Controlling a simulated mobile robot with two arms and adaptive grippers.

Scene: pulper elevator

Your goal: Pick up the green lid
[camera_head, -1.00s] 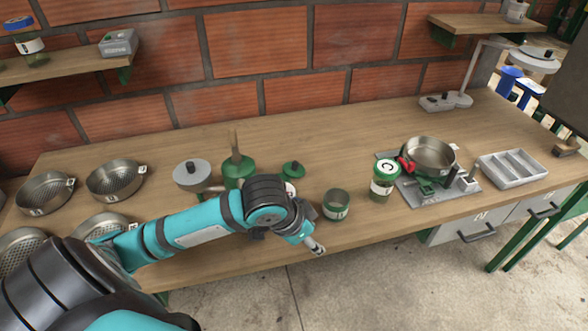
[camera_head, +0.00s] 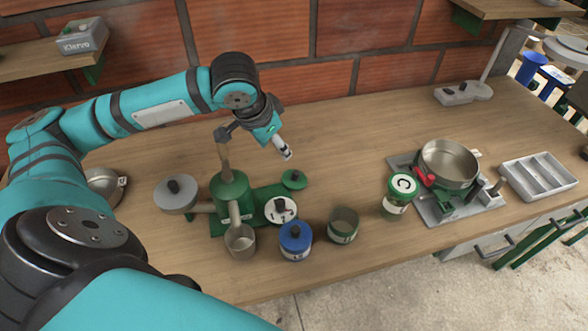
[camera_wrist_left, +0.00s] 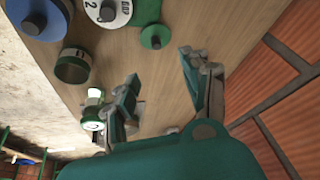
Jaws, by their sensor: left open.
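The green lid (camera_head: 293,180), a small round disc with a dark knob, lies at the right edge of the green pulper's base. It also shows in the left wrist view (camera_wrist_left: 155,37), near the top centre. My left gripper (camera_head: 284,150) hangs above and behind the lid, pointing down and right, apart from it. In the left wrist view its two fingers (camera_wrist_left: 158,75) are spread and empty, with the lid beyond the gap between them. My right gripper is in neither current view.
The green pulper (camera_head: 230,188) stands left of the lid. A white-topped container (camera_head: 281,209), a blue-lidded can (camera_head: 296,240) and an open can (camera_head: 343,225) stand in front. The back middle is clear.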

